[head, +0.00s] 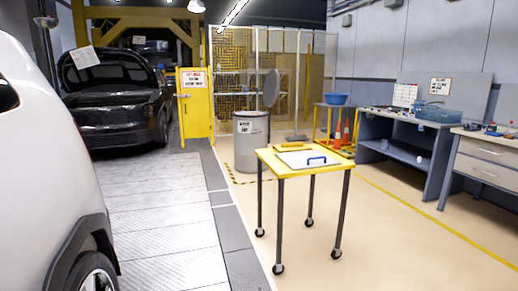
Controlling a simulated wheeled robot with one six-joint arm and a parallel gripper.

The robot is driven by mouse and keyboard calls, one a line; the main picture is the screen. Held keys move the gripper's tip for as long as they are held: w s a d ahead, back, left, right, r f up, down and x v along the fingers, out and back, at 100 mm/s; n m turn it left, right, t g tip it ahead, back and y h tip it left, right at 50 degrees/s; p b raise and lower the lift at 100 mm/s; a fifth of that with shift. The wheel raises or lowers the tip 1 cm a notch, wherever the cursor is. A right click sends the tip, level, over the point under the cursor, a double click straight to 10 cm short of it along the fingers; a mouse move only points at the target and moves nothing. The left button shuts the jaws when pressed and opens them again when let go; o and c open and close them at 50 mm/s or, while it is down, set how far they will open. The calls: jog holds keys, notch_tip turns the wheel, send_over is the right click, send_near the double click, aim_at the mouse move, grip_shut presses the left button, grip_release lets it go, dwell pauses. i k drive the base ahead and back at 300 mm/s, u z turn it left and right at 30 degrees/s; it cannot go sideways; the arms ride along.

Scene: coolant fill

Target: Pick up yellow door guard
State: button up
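A small, narrow yellow piece (290,147) lies near the back edge of the yellow-topped wheeled cart (269,160). It looks like the yellow door guard, but it is too small to make out in detail. Its yellow is close to that of the cart top. Just in front of it, on the same top, lies a flat pale panel (296,160) with a blue handle (316,160). My gripper is not in view.
A white car (40,150) fills the left, and a black car (115,100) with its hood up stands behind. A grey bin (250,150) stands behind the cart. Workbenches (405,155) line the right. The floor in front and right of the cart is clear.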

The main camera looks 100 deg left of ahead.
aim_at(292, 147)
jog(key=u, duration=3.9)
jog(key=i, duration=6.15)
jog(key=z, duration=0.3)
